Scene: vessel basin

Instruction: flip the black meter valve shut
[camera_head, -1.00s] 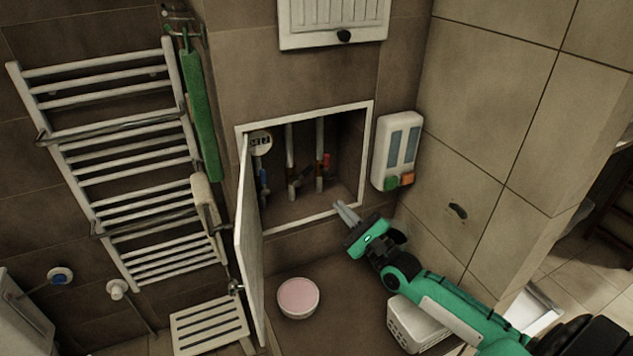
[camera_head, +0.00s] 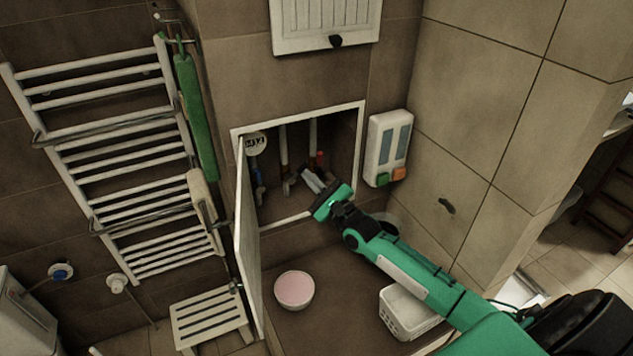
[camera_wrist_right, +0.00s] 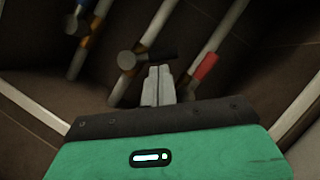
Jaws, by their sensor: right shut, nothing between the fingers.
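The black meter valve handle (camera_wrist_right: 160,52) shows in the right wrist view. It sticks out sideways from a round fitting (camera_wrist_right: 127,60) on the middle white pipe (camera_wrist_right: 158,24), across the pipe's line. My right gripper (camera_wrist_right: 160,72) is shut and empty, its fingertips just below the black handle; I cannot tell whether they touch it. In the head view my right gripper (camera_head: 308,178) reaches into the open wall cabinet (camera_head: 364,128), in front of the pipes. The black handle is too dark and small to make out there. My left gripper is not in view.
A red handle (camera_wrist_right: 207,67) is right of the fingers and a blue one (camera_wrist_right: 72,24) is left. A round meter (camera_head: 256,143) hangs inside the cabinet. The white cabinet door (camera_head: 246,240) stands open at left. A dispenser (camera_head: 386,148) is right of the opening.

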